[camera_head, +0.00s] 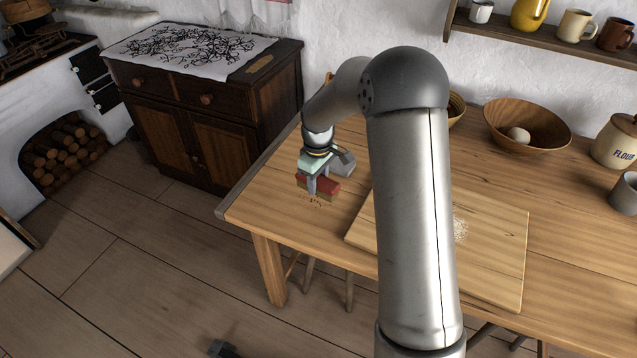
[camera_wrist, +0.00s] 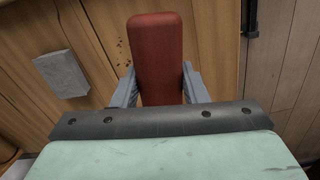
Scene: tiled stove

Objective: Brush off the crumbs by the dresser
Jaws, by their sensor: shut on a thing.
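My gripper (camera_head: 312,182) is shut on a red-backed brush (camera_head: 324,187) with tan bristles, low over the left end of the wooden table. In the wrist view the red brush back (camera_wrist: 156,50) sits between my two grey fingers (camera_wrist: 160,88). Dark crumbs (camera_head: 315,202) lie on the tabletop just in front of the brush; they also show left of it in the wrist view (camera_wrist: 122,58). Whether the bristles touch the wood I cannot tell. The dark dresser (camera_head: 205,120) stands beyond the table's left end, with a patterned cloth on top.
A grey block (camera_wrist: 62,74) lies on the table near the brush. A cutting board (camera_head: 495,255) with pale crumbs or flour is to the right, partly hidden by my arm. A wooden bowl (camera_head: 545,135), flour jar (camera_head: 615,145) and grey cup (camera_head: 625,193) stand farther right.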

